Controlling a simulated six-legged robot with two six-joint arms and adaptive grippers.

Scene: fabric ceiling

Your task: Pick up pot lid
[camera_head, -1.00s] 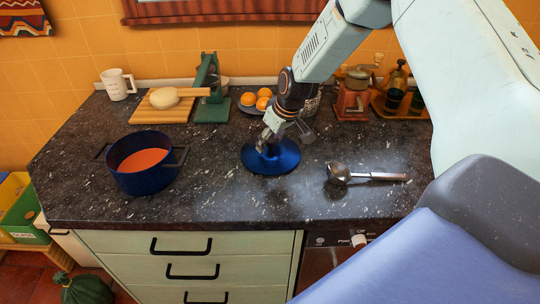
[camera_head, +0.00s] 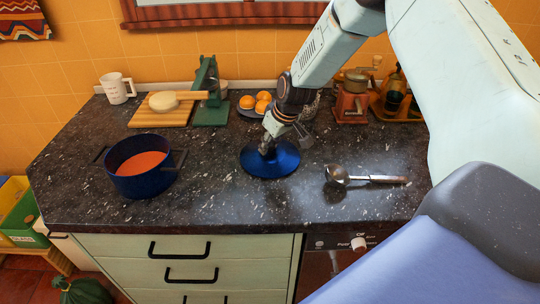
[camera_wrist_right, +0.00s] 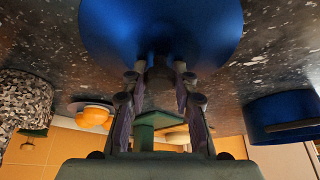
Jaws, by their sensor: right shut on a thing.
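The blue pot lid (camera_head: 270,161) lies on the dark speckled counter, right of the pot. My right gripper (camera_head: 266,146) comes down onto it from above and is shut at the lid's knob, which the fingers mostly hide. In the right wrist view the lid (camera_wrist_right: 160,30) fills the top, with my right gripper's fingers (camera_wrist_right: 159,68) around its middle. The blue pot (camera_head: 142,178) with orange-red content stands at the left of the counter, apart from the lid. It also shows in the right wrist view (camera_wrist_right: 270,112). My left gripper is not in view.
A metal ladle (camera_head: 340,177) lies right of the lid. Behind stand a plate with several oranges (camera_head: 262,101), a green press (camera_head: 208,85), a cutting board (camera_head: 165,113) and a red grinder (camera_head: 351,103). The counter between pot and lid is clear.

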